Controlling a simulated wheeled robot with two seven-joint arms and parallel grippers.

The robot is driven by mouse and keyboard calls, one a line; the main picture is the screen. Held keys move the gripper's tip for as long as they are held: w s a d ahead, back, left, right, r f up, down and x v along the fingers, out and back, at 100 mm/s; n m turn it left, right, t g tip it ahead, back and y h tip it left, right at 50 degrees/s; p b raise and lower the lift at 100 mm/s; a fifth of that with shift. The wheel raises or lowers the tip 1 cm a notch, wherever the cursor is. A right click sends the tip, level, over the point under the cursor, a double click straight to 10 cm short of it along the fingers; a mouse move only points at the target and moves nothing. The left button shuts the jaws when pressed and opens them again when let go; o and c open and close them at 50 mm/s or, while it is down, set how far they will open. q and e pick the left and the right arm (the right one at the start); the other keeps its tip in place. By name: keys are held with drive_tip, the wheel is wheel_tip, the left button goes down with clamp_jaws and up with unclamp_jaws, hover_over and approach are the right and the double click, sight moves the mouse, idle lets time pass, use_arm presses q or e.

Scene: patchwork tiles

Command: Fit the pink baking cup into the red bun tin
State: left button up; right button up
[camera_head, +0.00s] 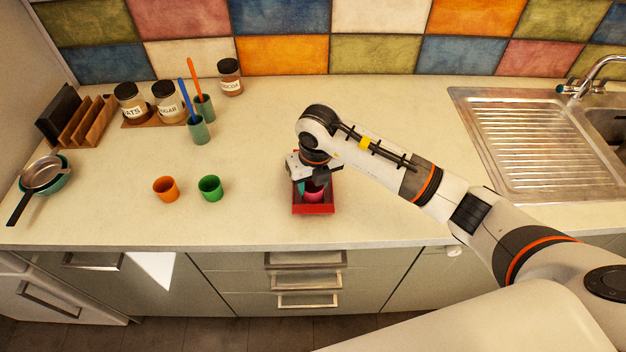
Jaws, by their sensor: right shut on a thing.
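The red bun tin (313,209) lies on the counter near its front edge, in the middle of the view. The pink baking cup (314,194) is at the tin, under my right gripper (312,186), which is shut on it. A teal cup (300,187) shows in part beside the pink one. The gripper and wrist hide most of the tin's back part. I cannot tell whether the pink cup is seated in the tin or held just above it. My left gripper is not in view.
An orange cup (166,188) and a green cup (210,187) stand left of the tin. Jars (131,103), utensil holders (198,130), a wooden rack (88,122) and a pan (42,173) stand further left. A sink (540,140) is at the right. The counter between is clear.

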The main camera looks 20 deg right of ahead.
drive_tip(key=shift+f, duration=0.4)
drive_tip(key=shift+f, duration=0.15)
drive_tip(key=o, duration=0.7)
drive_tip(key=shift+c, duration=0.2)
